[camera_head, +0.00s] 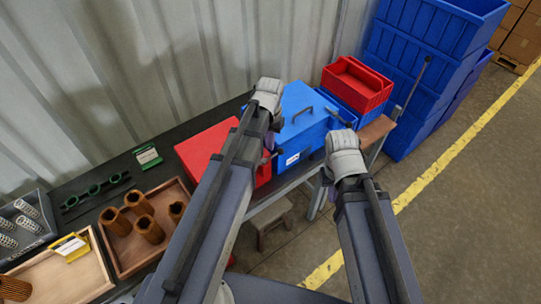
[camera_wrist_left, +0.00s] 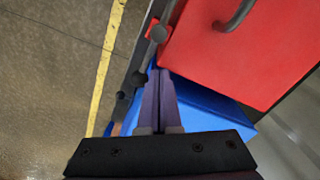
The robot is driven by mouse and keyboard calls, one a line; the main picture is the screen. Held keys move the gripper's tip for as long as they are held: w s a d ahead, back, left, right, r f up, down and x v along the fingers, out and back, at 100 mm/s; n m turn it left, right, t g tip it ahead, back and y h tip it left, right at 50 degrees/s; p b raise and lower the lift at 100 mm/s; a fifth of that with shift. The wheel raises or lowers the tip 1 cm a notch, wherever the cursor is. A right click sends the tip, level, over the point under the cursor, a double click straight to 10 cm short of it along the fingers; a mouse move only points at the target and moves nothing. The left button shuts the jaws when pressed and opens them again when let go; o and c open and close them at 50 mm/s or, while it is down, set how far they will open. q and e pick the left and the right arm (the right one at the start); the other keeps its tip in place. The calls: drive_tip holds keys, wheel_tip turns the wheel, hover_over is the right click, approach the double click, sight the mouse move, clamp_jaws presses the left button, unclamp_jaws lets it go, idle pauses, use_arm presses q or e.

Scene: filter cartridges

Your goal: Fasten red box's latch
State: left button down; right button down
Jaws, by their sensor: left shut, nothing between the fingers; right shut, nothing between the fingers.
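The red box (camera_head: 205,148) stands on the bench beside the blue box (camera_head: 299,125); its lid looks down. In the left wrist view, the red box's top (camera_wrist_left: 215,60) bears a dark handle (camera_wrist_left: 236,14). A grey lever with a dark knob (camera_wrist_left: 158,34) lies along its edge by a small red bracket; I cannot tell if this latch is fastened. My left gripper (camera_wrist_left: 161,74) is shut and empty, its tips close to that edge, below the knob. In the head view my left arm covers part of the red box. My right wrist (camera_head: 345,153) is right of the blue box, its fingers hidden.
A red bin (camera_head: 356,84) sits at the bench's right end, before stacked blue crates (camera_head: 425,75). At left are a wooden tray (camera_head: 117,268) and brown cartridges (camera_head: 149,229). The floor (camera_head: 470,220) at right is clear.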

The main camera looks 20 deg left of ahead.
use_arm(q)
drive_tip(key=shift+f+b, duration=0.4)
drive_tip(key=shift+f, duration=0.05)
drive_tip(key=shift+f+b, duration=0.95)
drive_tip(key=shift+b, duration=0.05)
drive_tip(key=shift+r, duration=0.2)
drive_tip(key=shift+d, duration=0.1)
drive_tip(key=shift+s+d, duration=0.25)
drive_tip(key=shift+d, duration=0.35)
drive_tip(key=shift+s+d, duration=0.45)
drive_tip(key=shift+d, duration=0.1)
drive_tip(key=shift+s, duration=0.1)
